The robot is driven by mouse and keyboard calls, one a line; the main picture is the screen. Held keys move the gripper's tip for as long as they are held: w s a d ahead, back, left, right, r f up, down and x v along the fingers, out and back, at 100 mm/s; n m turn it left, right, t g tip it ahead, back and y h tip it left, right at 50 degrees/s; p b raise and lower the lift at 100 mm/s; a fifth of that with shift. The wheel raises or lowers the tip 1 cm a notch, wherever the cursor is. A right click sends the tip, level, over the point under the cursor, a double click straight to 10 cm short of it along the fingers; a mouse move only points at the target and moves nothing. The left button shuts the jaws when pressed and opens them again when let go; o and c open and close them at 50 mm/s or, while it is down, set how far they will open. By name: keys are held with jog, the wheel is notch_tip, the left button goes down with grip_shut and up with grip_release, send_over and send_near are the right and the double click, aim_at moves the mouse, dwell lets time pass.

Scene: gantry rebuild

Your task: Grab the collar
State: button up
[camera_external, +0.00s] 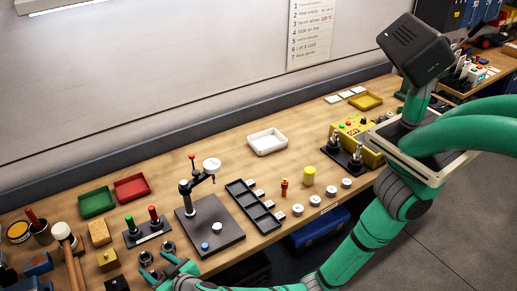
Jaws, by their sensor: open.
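Two small dark round pieces, perhaps ring-shaped, lie on the wooden bench at the lower left: one on the left (146,258) and one on the right (168,247). Either could be the collar; they are too small to tell for sure. My green gripper (172,268) is at the bench's front edge, just in front of and beside these pieces. Its jaws are open, and I see nothing held between them. I cannot tell whether a finger touches either piece. Part of the gripper and wrist is cut off by the lower picture edge.
A dark plate with a gauge stand (212,228) is right of my gripper. A block with green and red knobs (149,234) stands behind it; a brass block (108,260) and mallet (66,242) are left. A compartment tray (240,190) is farther right. Bench around the white tray (267,150) is clear.

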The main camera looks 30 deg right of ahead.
aim_at(143, 256)
jog(key=x, duration=0.5)
jog(key=shift+c, duration=0.4)
jog(key=c, duration=1.2)
